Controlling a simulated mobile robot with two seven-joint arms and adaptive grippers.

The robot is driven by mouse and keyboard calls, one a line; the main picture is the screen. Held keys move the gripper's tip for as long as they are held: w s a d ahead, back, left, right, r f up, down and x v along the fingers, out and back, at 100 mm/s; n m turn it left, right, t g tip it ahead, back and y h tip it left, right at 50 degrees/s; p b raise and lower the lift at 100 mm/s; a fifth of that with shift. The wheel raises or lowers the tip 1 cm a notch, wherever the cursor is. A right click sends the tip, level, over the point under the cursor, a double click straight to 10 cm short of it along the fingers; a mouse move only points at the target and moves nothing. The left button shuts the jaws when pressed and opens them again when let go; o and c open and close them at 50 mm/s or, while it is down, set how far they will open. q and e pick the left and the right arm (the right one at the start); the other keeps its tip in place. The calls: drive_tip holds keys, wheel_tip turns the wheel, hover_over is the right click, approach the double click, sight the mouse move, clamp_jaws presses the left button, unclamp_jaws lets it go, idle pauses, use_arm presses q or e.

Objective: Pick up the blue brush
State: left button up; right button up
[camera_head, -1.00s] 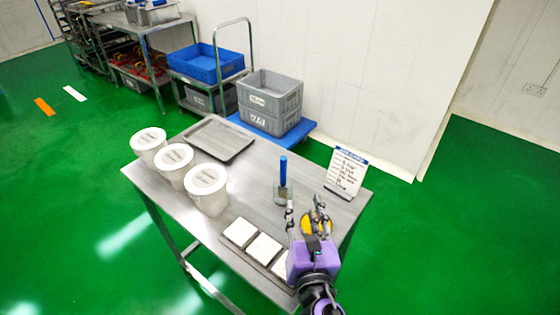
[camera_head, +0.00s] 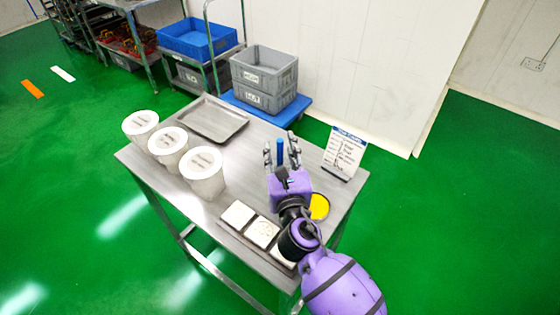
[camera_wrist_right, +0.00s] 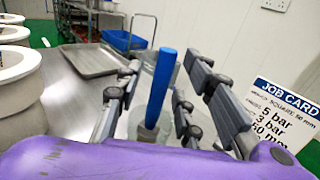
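The blue brush (camera_head: 280,151) stands upright on the metal table, its blue handle pointing up. In the right wrist view the blue handle (camera_wrist_right: 161,88) rises between the fingers, with its lower part over a pale, blurred base. My right gripper (camera_head: 281,150) is open, with its fingers on both sides of the handle. In the right wrist view my right gripper (camera_wrist_right: 165,90) shows gaps between the fingers and the handle. The brush's lower end is hidden by the gripper in the head view. My left gripper is not in view.
The metal table (camera_head: 240,165) holds three white tubs (camera_head: 202,172), an empty tray (camera_head: 213,119), white square pads (camera_head: 262,232), a yellow round dish (camera_head: 319,207) and a job card stand (camera_head: 343,153). Grey crates (camera_head: 264,78) stand on a blue trolley behind.

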drive_tip(key=shift+c, duration=0.5)
clamp_jaws()
drive_tip(key=shift+r, duration=0.1)
